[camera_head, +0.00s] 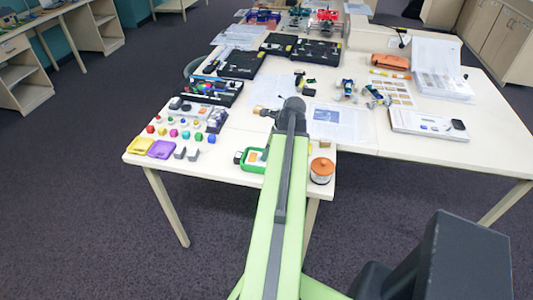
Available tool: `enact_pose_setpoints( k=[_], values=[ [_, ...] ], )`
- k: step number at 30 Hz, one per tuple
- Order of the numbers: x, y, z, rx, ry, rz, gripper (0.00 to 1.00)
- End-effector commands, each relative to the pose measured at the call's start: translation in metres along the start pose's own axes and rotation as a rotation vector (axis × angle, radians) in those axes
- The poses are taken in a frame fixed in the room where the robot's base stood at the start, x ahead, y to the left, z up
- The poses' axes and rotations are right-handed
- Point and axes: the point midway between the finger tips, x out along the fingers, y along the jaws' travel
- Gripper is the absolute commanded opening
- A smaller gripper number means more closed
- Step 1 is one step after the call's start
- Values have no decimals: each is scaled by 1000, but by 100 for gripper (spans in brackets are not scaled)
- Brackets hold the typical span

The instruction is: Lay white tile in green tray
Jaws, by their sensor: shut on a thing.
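The green tray (245,167) lies near the front edge of the table, just left of my arm. An orange and pale patch shows inside it, and a small dark thing is at its left side. My gripper (264,111) is at the far end of my outstretched arm, small and partly hidden, beyond the tray. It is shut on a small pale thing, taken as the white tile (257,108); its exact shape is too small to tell.
An orange-lidded jar (321,171) stands right of my arm at the table edge. Several coloured pieces (172,132), a yellow tray (139,145) and a purple tray (162,149) lie to the left. A printed sheet (345,124) lies to the right. Dark cases (241,64) lie farther back.

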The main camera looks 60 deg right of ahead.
Motion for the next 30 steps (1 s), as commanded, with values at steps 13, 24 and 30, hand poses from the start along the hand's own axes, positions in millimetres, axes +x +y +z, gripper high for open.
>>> enact_pose_setpoints(
  k=[13, 24, 30],
  values=[
    [2, 0, -1, 1, 0, 0, 0],
    [6, 0, -4, 1, 0, -1, 0],
    [9, 0, -5, 1, 0, -1, 0]
  ],
)
